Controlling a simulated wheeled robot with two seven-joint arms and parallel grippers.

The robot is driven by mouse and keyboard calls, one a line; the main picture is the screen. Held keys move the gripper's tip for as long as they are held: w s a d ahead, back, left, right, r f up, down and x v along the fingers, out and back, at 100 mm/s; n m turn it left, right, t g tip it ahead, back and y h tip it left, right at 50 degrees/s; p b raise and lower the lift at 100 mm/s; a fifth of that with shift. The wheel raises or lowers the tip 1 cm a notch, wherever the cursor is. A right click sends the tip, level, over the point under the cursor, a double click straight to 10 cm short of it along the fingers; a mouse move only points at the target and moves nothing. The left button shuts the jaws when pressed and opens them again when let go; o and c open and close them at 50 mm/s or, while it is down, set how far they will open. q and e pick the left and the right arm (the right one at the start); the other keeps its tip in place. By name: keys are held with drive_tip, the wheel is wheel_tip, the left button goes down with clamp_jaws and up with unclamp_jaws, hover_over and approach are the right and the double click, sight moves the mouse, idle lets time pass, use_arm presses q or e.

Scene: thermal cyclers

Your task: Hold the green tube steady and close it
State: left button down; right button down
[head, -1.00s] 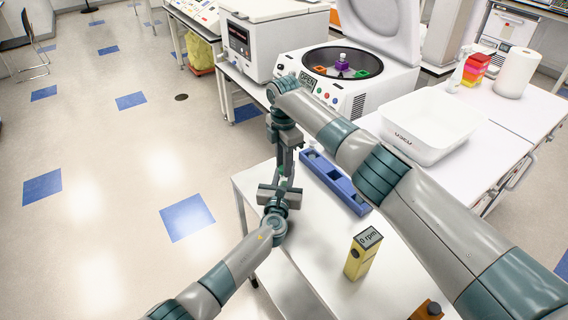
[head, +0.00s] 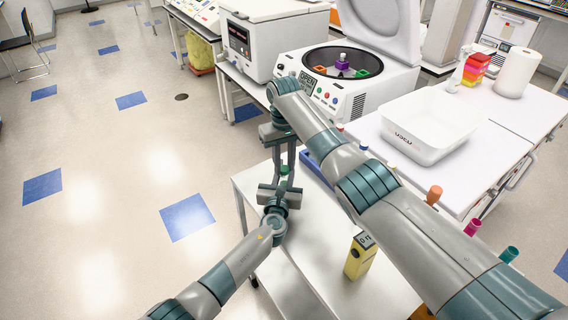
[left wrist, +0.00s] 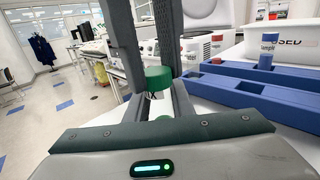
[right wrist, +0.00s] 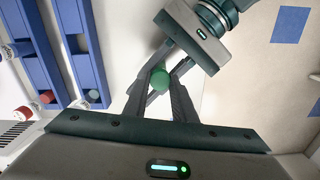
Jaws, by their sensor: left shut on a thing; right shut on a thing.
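The green tube is upright between my two grippers, left of the blue rack. Its green cap (left wrist: 158,78) stands above my left gripper's fingers in the left wrist view. It also shows in the right wrist view (right wrist: 159,78) and, small, in the head view (head: 285,169). My left gripper (left wrist: 162,108) is shut on the tube's body, which is mostly hidden; a bit of green shows low between the fingers. My right gripper (right wrist: 157,84) comes from above, shut at the cap. I cannot tell whether the cap is fully seated.
Blue racks (left wrist: 240,93) with a few tubes lie beside the grippers. A yellow rpm device (head: 359,260) stands at the table's front. Several coloured tubes show past my right arm. An open centrifuge (head: 345,85) and a white bin (head: 432,137) stand behind.

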drive_tip(key=m, duration=0.6)
drive_tip(key=shift+m, duration=0.4)
drive_tip(key=m, duration=0.5)
drive_tip(key=c, duration=1.4)
unclamp_jaws()
wheel_tip(320, 180, up, 12)
use_arm(q)
drive_tip(key=c, duration=1.5)
unclamp_jaws()
drive_tip(key=shift+o, duration=0.2)
